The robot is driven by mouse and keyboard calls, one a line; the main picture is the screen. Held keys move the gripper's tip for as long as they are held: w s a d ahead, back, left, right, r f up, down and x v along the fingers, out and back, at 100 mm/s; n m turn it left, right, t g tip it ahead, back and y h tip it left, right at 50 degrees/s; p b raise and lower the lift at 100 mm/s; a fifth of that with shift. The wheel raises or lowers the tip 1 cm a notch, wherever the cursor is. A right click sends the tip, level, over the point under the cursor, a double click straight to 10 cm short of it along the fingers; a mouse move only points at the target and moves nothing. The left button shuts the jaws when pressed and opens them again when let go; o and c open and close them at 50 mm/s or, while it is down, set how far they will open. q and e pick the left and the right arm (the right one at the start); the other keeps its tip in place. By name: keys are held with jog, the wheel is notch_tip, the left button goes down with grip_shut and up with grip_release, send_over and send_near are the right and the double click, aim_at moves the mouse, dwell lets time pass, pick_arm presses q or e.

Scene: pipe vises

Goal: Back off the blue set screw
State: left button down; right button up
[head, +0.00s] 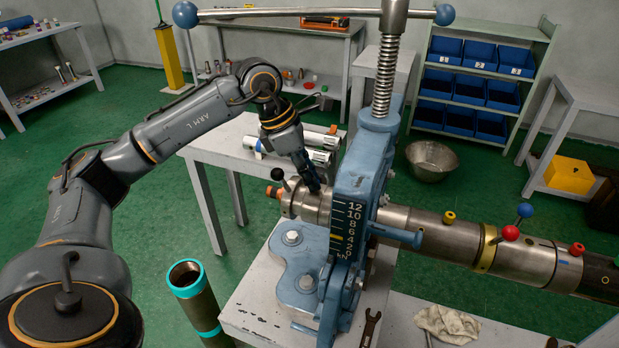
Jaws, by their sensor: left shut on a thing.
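My left gripper (316,187) points down onto the top of the steel collar (293,200) at the left end of the pipe. It is shut on a small screw there. The fingers hide most of that screw, and I cannot make out its colour. A black ball-headed screw (279,174) and an orange knob (271,191) stand on the same end. The pipe (440,237) passes through the blue vise (367,150). Right of the vise it carries a yellow knob (449,216), a red ball (511,233) and a blue ball (525,210). My right gripper is not in view.
The vise's T-handle (270,13) spans the top above my left arm. A teal-ringed pipe (194,297) stands at front left. A wrench (370,327) and a rag (447,323) lie at the front. A small table (217,150) stands behind.

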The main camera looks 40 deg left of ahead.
pick_arm(q)
jog(key=n, duration=0.2)
jog(key=n+t+y+b, duration=0.1)
jog(key=n, duration=0.1)
jog(key=n+y, duration=0.1)
jog(key=n, duration=0.1)
jog(key=shift+s+d+f+b, duration=0.2)
jog(key=shift+d+b, duration=0.1)
jog(key=shift+d, duration=0.1)
jog(key=n+y, duration=0.1)
jog(key=n, duration=0.3)
jog(key=shift+d+r+t+b, duration=0.1)
jog(key=shift+d+t+b, duration=0.05)
jog(key=shift+t+b, duration=0.15)
jog(key=n+y, duration=0.1)
jog(key=n, duration=0.2)
jog(key=shift+d+n+y, duration=0.2)
jog(key=shift+n+y, duration=0.2)
jog(key=n+y, duration=0.1)
jog(key=n, duration=0.1)
jog(key=shift+r+n, duration=0.1)
jog(key=shift+n, duration=0.2)
jog(key=shift+d+n+g+y+p, duration=0.15)
jog(key=shift+n+g+y+p, duration=0.35)
jog(key=shift+n+p, duration=0.65)
jog(key=shift+n, duration=0.45)
jog(key=shift+f+g+p, duration=0.2)
jog(key=shift+g+p, duration=0.1)
